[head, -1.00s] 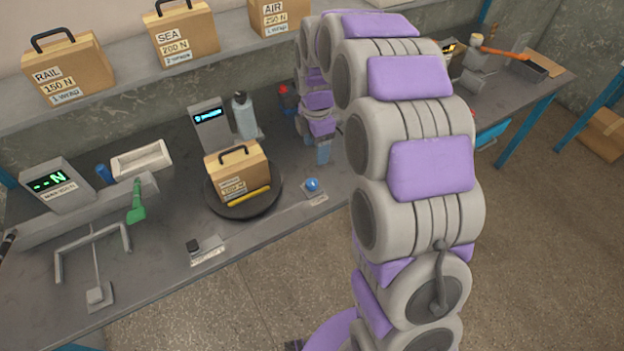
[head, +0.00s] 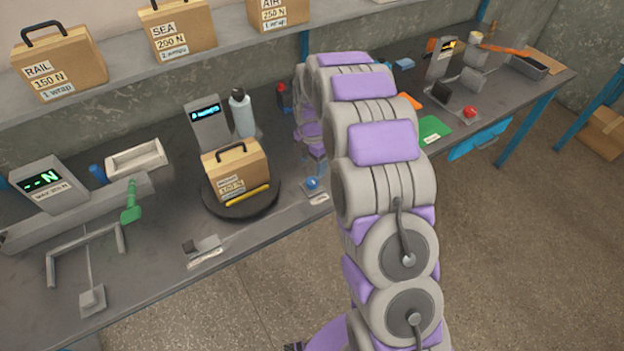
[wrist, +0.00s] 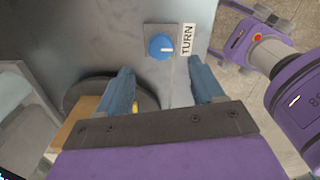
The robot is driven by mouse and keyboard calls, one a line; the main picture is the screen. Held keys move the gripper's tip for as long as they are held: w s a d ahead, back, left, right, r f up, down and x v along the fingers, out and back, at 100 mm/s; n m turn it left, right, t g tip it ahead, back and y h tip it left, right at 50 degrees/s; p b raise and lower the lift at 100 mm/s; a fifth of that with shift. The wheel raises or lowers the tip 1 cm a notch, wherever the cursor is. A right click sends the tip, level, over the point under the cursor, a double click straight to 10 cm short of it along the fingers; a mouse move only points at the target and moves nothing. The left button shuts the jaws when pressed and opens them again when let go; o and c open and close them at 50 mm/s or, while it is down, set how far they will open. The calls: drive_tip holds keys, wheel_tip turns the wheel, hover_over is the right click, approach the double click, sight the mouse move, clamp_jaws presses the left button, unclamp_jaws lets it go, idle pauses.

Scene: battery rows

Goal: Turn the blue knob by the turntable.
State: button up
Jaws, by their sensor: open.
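The blue knob (head: 312,183) sits on a small plate at the bench's front edge, just right of the turntable (head: 212,208). A cardboard case (head: 236,172) with a black handle and a yellow bar at its front stand on the turntable. In the wrist view the knob (wrist: 161,46) has a white pointer mark and a label reading TURN (wrist: 187,39). My gripper (wrist: 163,88) is open and empty, its two blue fingers apart, with the knob beyond the gap between them. In the head view my arm mostly hides the gripper.
A display post (head: 209,125) and a grey bottle (head: 243,113) stand behind the turntable. A grey block on a plate (head: 203,250) is at the front edge. A green pad (head: 431,130) and a red button (head: 469,112) lie right of my arm. The floor in front is clear.

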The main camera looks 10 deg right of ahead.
sight(312, 180)
wheel_tip(312, 180, down, 8)
drive_tip(key=shift+r+b, duration=0.25)
drive_tip(key=shift+b, duration=0.5)
drive_tip(key=c, duration=1.1)
